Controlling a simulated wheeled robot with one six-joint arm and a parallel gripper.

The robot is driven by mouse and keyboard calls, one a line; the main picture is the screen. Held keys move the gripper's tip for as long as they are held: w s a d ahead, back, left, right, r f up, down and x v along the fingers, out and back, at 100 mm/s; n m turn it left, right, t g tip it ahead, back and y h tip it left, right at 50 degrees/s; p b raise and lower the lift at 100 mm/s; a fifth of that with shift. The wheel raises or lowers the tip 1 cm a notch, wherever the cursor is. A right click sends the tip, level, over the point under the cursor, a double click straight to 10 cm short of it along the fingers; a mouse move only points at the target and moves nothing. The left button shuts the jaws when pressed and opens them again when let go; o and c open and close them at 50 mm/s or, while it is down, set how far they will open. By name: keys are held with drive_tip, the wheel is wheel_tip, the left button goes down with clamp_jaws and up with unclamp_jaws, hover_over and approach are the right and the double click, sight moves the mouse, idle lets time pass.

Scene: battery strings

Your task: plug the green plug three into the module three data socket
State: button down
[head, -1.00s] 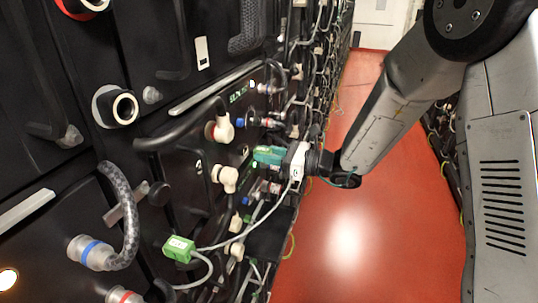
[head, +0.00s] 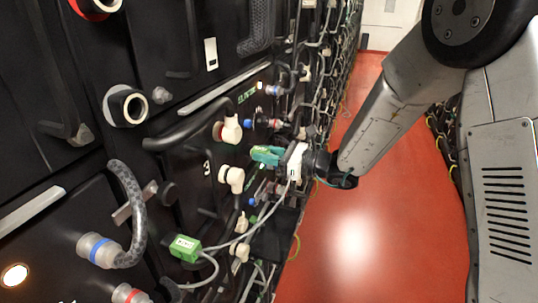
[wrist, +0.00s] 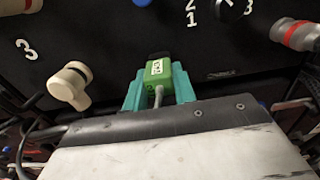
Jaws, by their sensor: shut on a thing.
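My gripper (head: 266,155) has teal fingers and is at the front of the black module marked 3. In the wrist view the fingers (wrist: 158,86) are shut on a green plug (wrist: 158,72) with a pale label, and its grey cable runs back toward my wrist. The plug's far end points at the panel, by a small dark block (wrist: 159,55) that may be the data socket. I cannot tell whether the plug is in it. In the head view the fingers largely hide the held plug. The module front (wrist: 105,40) shows a white 3 at left.
Another labelled green plug (head: 185,248) with a grey cable is at lower left. A cream elbow connector (wrist: 70,85) is left of my gripper, and a grey-and-red connector (wrist: 296,34) is at right. Cables hang below. The red aisle floor (head: 350,225) is clear.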

drive_tip(key=shift+a, duration=0.1)
drive_tip(key=c, duration=1.1)
unclamp_jaws()
drive_tip(key=shift+o, duration=0.2)
drive_tip(key=v, duration=0.7)
drive_tip(key=shift+d, duration=0.35)
drive_tip(key=shift+s+d, duration=0.15)
drive_tip(key=shift+d, duration=0.05)
drive_tip(key=c, duration=0.7)
drive_tip(key=v, duration=0.2)
drive_tip(key=shift+s+d+r, duration=0.1)
drive_tip(key=shift+d, duration=0.2)
clamp_jaws()
drive_tip(key=shift+x, duration=2.4)
